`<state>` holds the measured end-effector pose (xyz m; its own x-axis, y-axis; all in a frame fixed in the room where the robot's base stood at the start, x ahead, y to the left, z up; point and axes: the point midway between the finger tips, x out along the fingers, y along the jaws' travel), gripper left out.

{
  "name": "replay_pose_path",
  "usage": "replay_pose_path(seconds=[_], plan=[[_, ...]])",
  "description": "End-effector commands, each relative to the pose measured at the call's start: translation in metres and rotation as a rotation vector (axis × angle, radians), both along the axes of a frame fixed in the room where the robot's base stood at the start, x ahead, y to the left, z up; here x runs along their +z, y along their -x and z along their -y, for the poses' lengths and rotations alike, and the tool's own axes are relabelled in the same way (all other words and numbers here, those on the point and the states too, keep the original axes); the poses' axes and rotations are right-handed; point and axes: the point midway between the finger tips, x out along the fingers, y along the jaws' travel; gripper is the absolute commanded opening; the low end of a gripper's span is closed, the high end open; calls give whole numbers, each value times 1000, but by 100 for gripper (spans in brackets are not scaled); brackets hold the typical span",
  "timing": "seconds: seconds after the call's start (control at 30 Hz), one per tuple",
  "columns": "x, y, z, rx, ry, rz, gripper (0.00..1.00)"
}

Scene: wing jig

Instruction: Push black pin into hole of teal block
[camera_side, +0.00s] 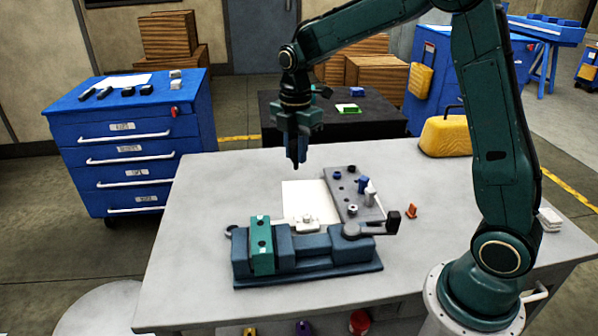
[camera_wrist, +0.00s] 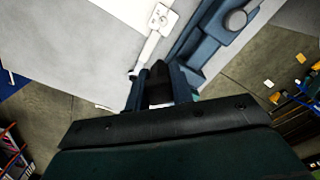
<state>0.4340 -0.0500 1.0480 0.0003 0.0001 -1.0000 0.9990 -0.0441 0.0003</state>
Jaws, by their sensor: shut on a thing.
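The teal block (camera_side: 262,258) is clamped upright in the left part of the blue-grey vise (camera_side: 315,262) on the table. Dark holes show on its top and front faces. My gripper (camera_side: 296,158) hangs above the table, behind and above the vise, apart from the block. It is shut on the black pin (camera_wrist: 158,76), which sits between the two fingers in the wrist view. In the side view only a small dark tip shows below the fingers. The block cannot be clearly made out in the wrist view.
A grey plate (camera_side: 352,196) with several small pegs lies behind the vise, beside a white sheet (camera_side: 300,192). A small white part (camera_side: 307,222) sits near the vise. A yellow case (camera_side: 446,135) and an orange piece (camera_side: 412,211) are at the right. The table's left side is clear.

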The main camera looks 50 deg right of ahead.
Motion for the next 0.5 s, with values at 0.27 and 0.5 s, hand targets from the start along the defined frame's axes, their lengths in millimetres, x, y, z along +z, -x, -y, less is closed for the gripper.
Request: replay_pose_path(seconds=[0.27, 0.5], plan=[[-8, -9, -78, 141, 0, 0, 0], [-12, -9, -116, 207, 0, -1, 0]])
